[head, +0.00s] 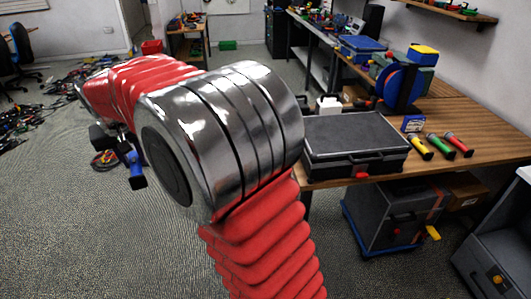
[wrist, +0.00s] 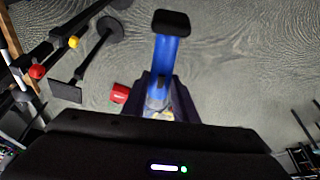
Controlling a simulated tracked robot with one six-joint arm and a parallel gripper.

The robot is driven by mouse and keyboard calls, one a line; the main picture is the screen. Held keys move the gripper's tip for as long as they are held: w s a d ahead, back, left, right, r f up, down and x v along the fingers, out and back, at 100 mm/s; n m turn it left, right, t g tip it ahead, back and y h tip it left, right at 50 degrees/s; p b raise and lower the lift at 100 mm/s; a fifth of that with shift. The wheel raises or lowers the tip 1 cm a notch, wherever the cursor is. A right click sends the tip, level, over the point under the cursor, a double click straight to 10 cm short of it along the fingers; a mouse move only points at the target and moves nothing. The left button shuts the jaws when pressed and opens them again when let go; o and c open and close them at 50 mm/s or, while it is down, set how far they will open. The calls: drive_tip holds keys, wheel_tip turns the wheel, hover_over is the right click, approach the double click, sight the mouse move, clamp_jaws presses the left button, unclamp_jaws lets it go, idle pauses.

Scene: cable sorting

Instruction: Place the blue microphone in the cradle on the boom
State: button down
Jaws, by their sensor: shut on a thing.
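My gripper (wrist: 160,92) is shut on the blue microphone (wrist: 167,60). In the wrist view the microphone points away from my jaws, with a black cap at its far end, above the grey floor. In the head view the held microphone (head: 136,168) hangs tilted below my gripper (head: 122,145), left of my large metal arm joint. At the upper left of the wrist view are black stand bars (wrist: 45,55) with a red and a yellow knob and dark flat pieces. I cannot tell which part is the boom's cradle. The boom is not clear in the head view.
A wooden table (head: 485,130) at the right holds a black case (head: 355,140) and yellow (head: 422,150), green (head: 440,148) and red (head: 459,146) microphones. Cable piles (head: 25,125) lie on the floor at the left. A red object (wrist: 120,93) is near the stand. Open carpet lies front left.

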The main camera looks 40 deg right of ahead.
drive_tip(key=s+d+r+m+h, duration=0.1)
drive_tip(key=s+d+m, duration=0.2)
drive_tip(key=s+d, duration=2.1)
drive_tip(key=d, duration=0.3)
drive_tip(key=shift+d, duration=0.2)
drive_tip(key=shift+s, duration=0.1)
drive_tip(key=shift+f, duration=3.4)
drive_tip(key=shift+f, duration=0.4)
drive_tip(key=c, duration=1.3)
unclamp_jaws()
drive_tip(key=shift+c, duration=0.2)
